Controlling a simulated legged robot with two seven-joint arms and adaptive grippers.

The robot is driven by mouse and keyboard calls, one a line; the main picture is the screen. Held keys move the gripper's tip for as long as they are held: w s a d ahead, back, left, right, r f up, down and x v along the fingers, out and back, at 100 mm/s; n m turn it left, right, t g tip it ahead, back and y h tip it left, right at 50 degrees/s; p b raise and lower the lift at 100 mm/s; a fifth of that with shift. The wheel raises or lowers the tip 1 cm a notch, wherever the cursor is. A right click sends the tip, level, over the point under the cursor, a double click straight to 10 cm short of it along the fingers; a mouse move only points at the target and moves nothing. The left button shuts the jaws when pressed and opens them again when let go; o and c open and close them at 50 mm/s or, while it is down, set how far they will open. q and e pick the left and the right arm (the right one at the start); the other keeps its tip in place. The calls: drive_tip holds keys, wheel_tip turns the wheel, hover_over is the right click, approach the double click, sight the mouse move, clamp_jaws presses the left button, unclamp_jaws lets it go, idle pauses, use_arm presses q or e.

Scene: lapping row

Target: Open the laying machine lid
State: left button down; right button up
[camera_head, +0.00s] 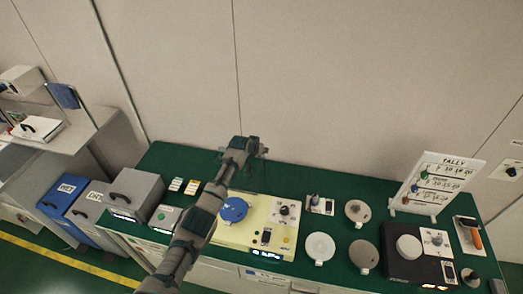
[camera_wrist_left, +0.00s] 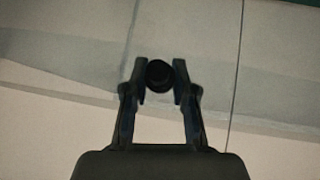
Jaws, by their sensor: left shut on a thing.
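The cream machine (camera_head: 229,234) stands on the green bench, with a blue round plate (camera_head: 233,209) on its left part and a control panel with a black dial (camera_head: 284,211) on its right. My left arm crosses in front of its left edge. My left gripper (camera_head: 256,150) is above the back of the bench, beyond the blue plate. In the left wrist view my left gripper (camera_wrist_left: 160,80) is shut on a dark round knob (camera_wrist_left: 160,75) between its fingertips. I cannot clearly make out a lid around the knob. My right gripper is not in view.
Right of the cream machine are several round discs (camera_head: 319,247), a black machine (camera_head: 402,268) and a tally board (camera_head: 436,187). Grey boxes (camera_head: 135,194) and a blue box (camera_head: 64,196) stand at left. The wall (camera_head: 330,90) rises behind the bench (camera_head: 180,158).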

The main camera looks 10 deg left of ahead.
use_arm(q)
drive_tip(key=c, duration=0.9)
unclamp_jaws()
drive_tip(key=shift+s+f, duration=0.15)
drive_tip(key=shift+f, duration=0.6)
drive_tip(key=v, duration=1.2)
drive_tip(key=shift+w+r, duration=0.2)
drive_tip(key=shift+r, duration=0.2)
